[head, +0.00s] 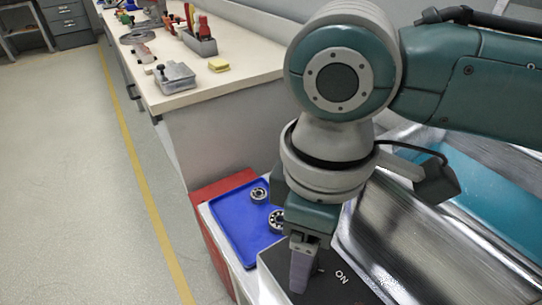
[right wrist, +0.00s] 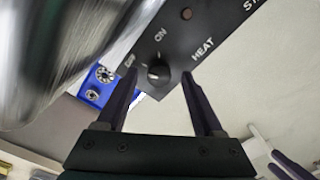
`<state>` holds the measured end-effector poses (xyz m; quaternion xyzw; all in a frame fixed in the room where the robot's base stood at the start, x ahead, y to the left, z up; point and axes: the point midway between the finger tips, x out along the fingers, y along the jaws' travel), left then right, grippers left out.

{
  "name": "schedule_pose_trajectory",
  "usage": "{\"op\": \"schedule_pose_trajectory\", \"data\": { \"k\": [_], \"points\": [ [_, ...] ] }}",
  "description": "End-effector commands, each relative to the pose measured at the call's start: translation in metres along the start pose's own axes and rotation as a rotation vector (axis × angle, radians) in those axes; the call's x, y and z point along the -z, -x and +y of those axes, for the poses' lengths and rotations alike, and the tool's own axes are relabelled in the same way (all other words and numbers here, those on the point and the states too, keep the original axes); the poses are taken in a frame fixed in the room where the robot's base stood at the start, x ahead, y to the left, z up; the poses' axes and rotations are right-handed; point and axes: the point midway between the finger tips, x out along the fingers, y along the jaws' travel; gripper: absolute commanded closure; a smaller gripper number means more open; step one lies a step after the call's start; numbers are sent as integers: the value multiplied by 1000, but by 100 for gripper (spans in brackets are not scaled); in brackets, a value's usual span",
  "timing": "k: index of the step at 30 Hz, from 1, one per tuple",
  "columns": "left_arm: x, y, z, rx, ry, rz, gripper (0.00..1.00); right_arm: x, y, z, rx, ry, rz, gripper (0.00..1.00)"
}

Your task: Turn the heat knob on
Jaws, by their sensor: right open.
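The heat knob (right wrist: 158,73) is a small round black knob on a dark control panel (right wrist: 185,42) in the right wrist view. White lettering reads OFF to its left, ON above it and HEAT to its right. I cannot tell clearly which way its pointer faces. My right gripper (right wrist: 161,78) is open, with one finger on either side of the knob; I cannot tell whether they touch it. In the head view the right gripper (head: 303,268) points down over the panel (head: 350,291) and hides the knob.
A shiny metal tank (head: 415,235) with blue liquid (head: 490,180) stands right of the panel. A blue tray (head: 232,222) with bearings (head: 259,194) lies behind the panel. A workbench (head: 245,75) with tools stands at the back. The floor at left is clear.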

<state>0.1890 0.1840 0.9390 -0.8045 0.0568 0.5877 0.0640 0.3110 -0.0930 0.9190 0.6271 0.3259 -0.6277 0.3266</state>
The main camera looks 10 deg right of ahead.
Motion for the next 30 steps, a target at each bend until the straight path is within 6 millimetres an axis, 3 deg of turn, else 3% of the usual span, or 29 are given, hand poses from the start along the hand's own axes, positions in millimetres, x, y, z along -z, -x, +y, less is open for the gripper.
{"op": "schedule_pose_trajectory", "data": {
  "k": [11, 30],
  "points": [
    [0, -2, -1, 2, -2, 2, 50, 0, -9, 0, 0, 1, 1, 31],
    [1, -2, 2, -6, 7, 5, 50, 0, -9, 0, -1, 1, 1, 100]
  ]
}}
